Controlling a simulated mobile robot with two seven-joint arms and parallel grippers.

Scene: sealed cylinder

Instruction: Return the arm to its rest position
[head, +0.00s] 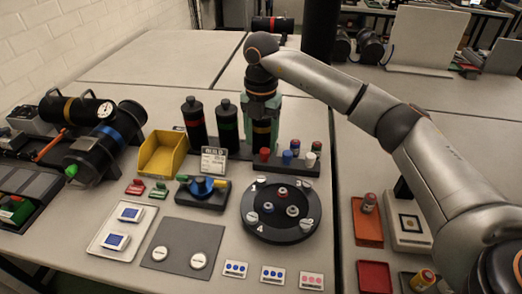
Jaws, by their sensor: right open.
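My right arm (400,130) reaches in from the right, and its wrist bends down near the top middle. My right gripper (262,112) points down over a black cylinder with a yellow band (261,132) and is open. The gripper hides the cylinder's upper part, and I cannot tell whether the jaws touch it. My left gripper is not in view.
A rack with coloured caps (285,168) stands close in front of the gripper. A yellow bin (163,154), a valve block (203,192) and a round black plate (281,228) are nearby. Trays (367,222) lie under my right arm. The table behind is mostly clear.

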